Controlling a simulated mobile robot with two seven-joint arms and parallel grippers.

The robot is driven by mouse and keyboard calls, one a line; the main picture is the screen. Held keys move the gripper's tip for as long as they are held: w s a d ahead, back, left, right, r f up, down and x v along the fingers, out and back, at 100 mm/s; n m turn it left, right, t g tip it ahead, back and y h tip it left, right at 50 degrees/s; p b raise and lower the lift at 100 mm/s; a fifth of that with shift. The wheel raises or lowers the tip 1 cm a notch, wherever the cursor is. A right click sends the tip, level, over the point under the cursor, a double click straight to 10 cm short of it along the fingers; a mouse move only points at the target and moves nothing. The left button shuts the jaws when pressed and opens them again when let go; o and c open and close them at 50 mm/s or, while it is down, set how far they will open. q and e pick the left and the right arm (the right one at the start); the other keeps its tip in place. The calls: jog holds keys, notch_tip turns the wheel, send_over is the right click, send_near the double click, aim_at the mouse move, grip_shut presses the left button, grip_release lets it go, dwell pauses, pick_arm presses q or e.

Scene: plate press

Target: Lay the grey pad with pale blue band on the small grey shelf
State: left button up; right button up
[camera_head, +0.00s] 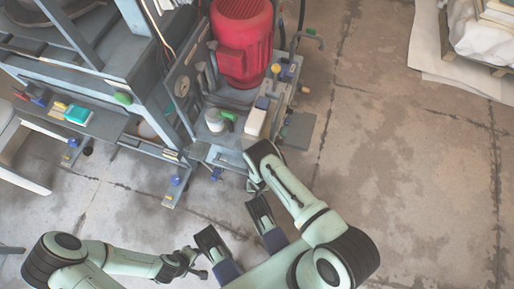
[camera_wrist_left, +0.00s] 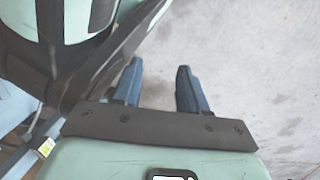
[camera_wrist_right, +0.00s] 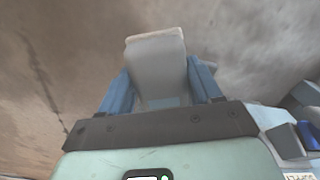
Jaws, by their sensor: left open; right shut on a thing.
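My right gripper (camera_wrist_right: 160,82) is shut on the grey pad (camera_wrist_right: 156,58), which stands out between the blue fingers in the right wrist view. A paler strip crosses the pad low between the fingers. In the head view my right arm reaches up toward the machine, and I cannot clearly make out the held pad there. A flat grey plate (camera_head: 299,131) on the machine's right side looks like the small grey shelf; it appears bare. My left gripper (camera_wrist_left: 160,80) is open and empty above the floor; in the head view it is low, left of centre (camera_head: 197,265).
The machine carries a red motor (camera_head: 242,45), a white cup (camera_head: 214,120) and a cream block (camera_head: 255,121) near my right arm. A grey bench (camera_head: 110,125) with several small coloured items stands at left. A covered pallet (camera_head: 480,35) is at upper right. The right-hand floor is clear.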

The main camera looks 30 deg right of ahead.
pick_arm(q)
jog(key=shift+s, duration=0.1)
jog(key=shift+s, duration=0.1)
pick_arm(e)
jog(key=shift+s, duration=0.1)
jog(key=shift+f, duration=0.1)
jog(key=o, duration=1)
pick_arm(q)
jog(key=shift+s+f, duration=0.15)
jog(key=shift+s, duration=0.05)
pick_arm(e)
jog(key=shift+o, duration=0.2)
pick_arm(q)
jog(key=shift+w, duration=0.1)
